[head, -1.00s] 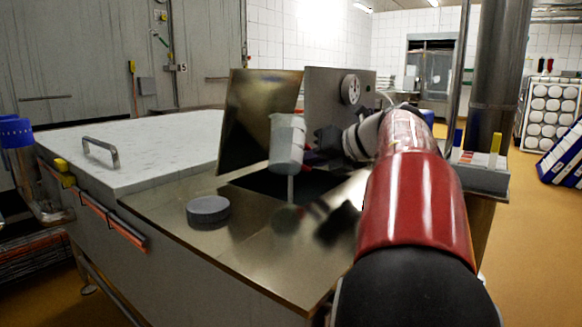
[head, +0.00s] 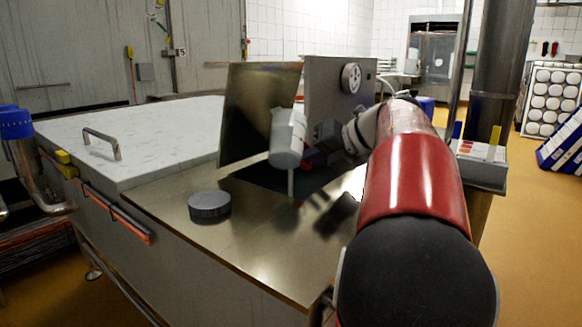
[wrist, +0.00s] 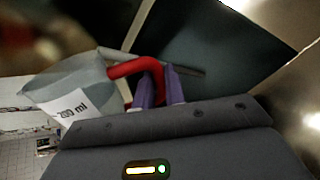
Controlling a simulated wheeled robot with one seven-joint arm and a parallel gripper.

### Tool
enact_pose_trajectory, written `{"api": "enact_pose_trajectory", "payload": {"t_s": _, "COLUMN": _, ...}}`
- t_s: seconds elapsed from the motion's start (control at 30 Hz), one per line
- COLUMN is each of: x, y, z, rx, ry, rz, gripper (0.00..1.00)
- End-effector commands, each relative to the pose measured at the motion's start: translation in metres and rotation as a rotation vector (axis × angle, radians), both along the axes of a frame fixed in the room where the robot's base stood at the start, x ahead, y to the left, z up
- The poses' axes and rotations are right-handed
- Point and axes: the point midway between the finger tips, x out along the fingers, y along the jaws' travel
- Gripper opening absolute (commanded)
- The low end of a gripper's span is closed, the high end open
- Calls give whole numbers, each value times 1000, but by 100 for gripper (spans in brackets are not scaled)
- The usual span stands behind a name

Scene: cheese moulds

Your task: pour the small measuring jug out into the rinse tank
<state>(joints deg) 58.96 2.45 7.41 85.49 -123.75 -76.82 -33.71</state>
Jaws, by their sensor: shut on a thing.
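The small measuring jug (head: 287,140) is pale grey and hangs tilted over the dark opening of the rinse tank (head: 262,178) in the steel top. In the wrist view the jug (wrist: 75,85) shows a "200 ml" label and a red handle (wrist: 135,67). My gripper (wrist: 160,88) has its purple fingers shut on that handle. In the head view my gripper (head: 314,153) is just right of the jug. A thin pale upright streak shows below the jug; I cannot tell whether it is liquid or a rod. The jug's contents are hidden.
A raised steel lid (head: 258,112) stands behind the jug, beside a panel with a dial (head: 351,78). A dark round puck (head: 209,205) lies on the steel top, front left. A white lid with a handle (head: 102,142) covers the left.

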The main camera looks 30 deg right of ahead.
Motion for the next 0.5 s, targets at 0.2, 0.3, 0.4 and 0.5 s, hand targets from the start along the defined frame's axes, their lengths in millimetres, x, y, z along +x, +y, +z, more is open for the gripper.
{"api": "enact_pose_trajectory", "payload": {"t_s": 0.2, "x": -2, "y": 1, "z": 0, "rx": 20, "ry": 21, "rz": 2, "gripper": 0}}
{"api": "enact_pose_trajectory", "payload": {"t_s": 0.3, "x": -2, "y": 2, "z": 1, "rx": 30, "ry": 31, "rz": 2, "gripper": 0}}
{"api": "enact_pose_trajectory", "payload": {"t_s": 0.4, "x": -2, "y": 2, "z": 1, "rx": 38, "ry": 41, "rz": 2, "gripper": 0}}
{"api": "enact_pose_trajectory", "payload": {"t_s": 0.5, "x": -3, "y": 3, "z": 1, "rx": 47, "ry": 50, "rz": 3, "gripper": 0}}
